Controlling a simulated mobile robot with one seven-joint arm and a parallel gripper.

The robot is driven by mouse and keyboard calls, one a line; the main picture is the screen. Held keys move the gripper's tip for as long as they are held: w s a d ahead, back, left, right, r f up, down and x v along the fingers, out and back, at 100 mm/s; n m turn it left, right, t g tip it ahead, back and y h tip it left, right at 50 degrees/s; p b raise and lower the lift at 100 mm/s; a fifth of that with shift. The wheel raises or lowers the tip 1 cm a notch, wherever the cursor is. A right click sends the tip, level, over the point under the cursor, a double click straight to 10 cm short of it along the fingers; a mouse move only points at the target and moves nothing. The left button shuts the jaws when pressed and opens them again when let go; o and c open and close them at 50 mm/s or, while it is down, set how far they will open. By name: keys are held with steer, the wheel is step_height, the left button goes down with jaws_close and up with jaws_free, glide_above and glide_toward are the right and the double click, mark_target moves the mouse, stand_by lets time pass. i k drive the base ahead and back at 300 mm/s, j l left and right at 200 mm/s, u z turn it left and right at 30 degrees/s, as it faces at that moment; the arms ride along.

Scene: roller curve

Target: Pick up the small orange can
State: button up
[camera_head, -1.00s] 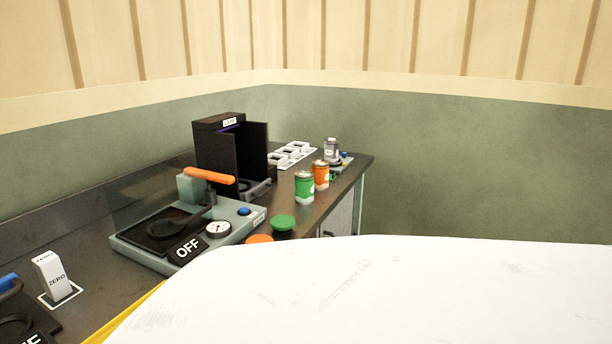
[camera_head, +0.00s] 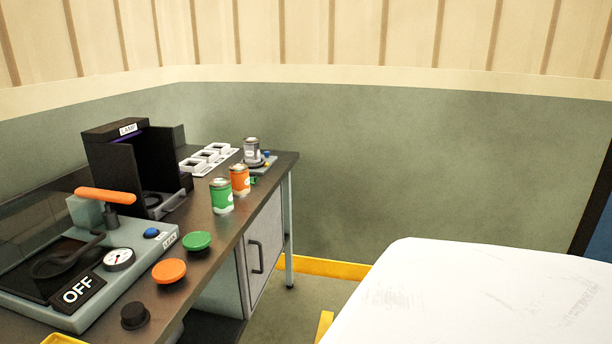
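The small orange can (camera_head: 240,181) stands upright on the dark bench top, near the bench's right front edge. It has a pale lid and a white mark on its side. A green can (camera_head: 221,197) of similar size stands just in front of it and to its left, slightly overlapping it in the picture. My gripper is not in view, so its distance to the can and its state do not show.
A black lamp box (camera_head: 128,165) and white square holders (camera_head: 208,156) stand behind the cans. Green (camera_head: 197,241) and orange (camera_head: 169,271) discs lie in front. A large white surface (camera_head: 470,300) fills the lower right.

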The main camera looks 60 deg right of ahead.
mark_target(239, 177)
steer(key=z, duration=1.4)
steer(key=i+l+u, duration=0.1)
steer(key=i+l, duration=0.15)
steer(key=i+l+u, duration=0.1)
steer(key=i+l, duration=0.15)
steer(key=i+l+u, duration=0.1)
steer(key=l, duration=0.3)
steer(key=i+l+u, duration=0.1)
steer(key=i+l, duration=0.2)
steer(key=i+l+u, duration=0.1)
steer(key=i+l, duration=0.15)
steer(key=i+l+u, duration=0.1)
steer(key=l, duration=0.4)
steer(key=i+l+u, duration=0.1)
steer(key=i+l, duration=0.2)
steer(key=i+l+u, duration=0.1)
steer(key=l, duration=0.35)
steer(key=i+l, duration=0.15)
steer(key=i, duration=0.2)
steer(key=i+l, duration=0.15)
steer(key=i, duration=0.15)
steer(key=i+u, duration=0.05)
